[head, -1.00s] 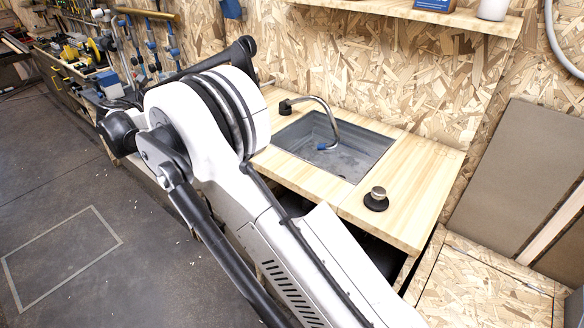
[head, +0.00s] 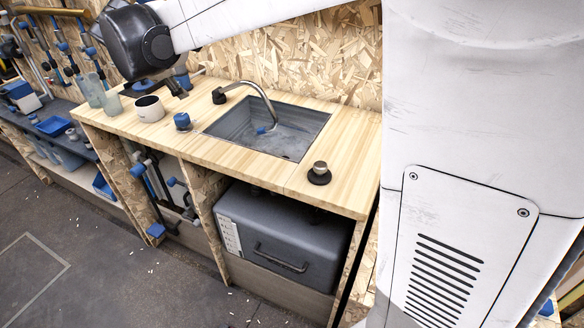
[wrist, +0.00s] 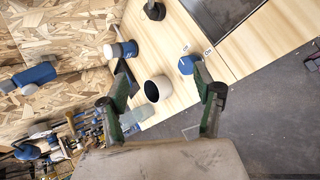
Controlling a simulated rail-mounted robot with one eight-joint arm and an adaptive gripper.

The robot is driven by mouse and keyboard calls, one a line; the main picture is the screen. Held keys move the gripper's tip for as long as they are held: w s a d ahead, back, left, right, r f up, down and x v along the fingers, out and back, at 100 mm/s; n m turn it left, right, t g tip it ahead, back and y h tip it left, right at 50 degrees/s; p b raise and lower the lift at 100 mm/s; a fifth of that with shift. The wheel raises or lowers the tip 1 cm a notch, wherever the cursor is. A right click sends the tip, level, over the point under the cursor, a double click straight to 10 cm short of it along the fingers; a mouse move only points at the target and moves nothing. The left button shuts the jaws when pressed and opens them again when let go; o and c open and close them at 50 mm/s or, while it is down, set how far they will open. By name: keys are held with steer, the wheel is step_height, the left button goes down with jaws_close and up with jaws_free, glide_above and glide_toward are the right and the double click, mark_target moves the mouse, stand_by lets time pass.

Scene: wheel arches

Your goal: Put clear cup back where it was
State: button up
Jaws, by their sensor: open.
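Two clear, greenish cups stand at the left end of the wooden counter in the head view: one clear cup (head: 95,90) at the back and another clear cup (head: 112,103) nearer the front. A pale translucent cup (wrist: 134,116) shows in the wrist view beside the left finger; I cannot tell which of the two it is. My gripper (wrist: 161,67) is open and empty above the counter, its fingers on either side of a white mug (wrist: 157,89) in the picture. The mug also stands right of the clear cups in the head view (head: 150,109).
A black-based knob (head: 319,173) sits at the counter's right. The counter's front strip is clear.

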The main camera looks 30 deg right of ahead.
steer(key=s+d+f+m+y, duration=0.1)
steer(key=s+d+f+m, duration=0.2)
steer(key=s, duration=0.9)
steer(key=s+d+f+m+y, duration=0.1)
steer(key=s+d+f+m, duration=0.2)
steer(key=s+m, duration=0.5)
steer(key=s+d+f+m+g+y, duration=0.1)
steer(key=s+d+f+m, duration=0.3)
steer(key=s, duration=1.3)
steer(key=shift+f+m+y, duration=0.25)
steer(key=shift+m+y, duration=0.35)
steer(key=shift+m, duration=0.3)
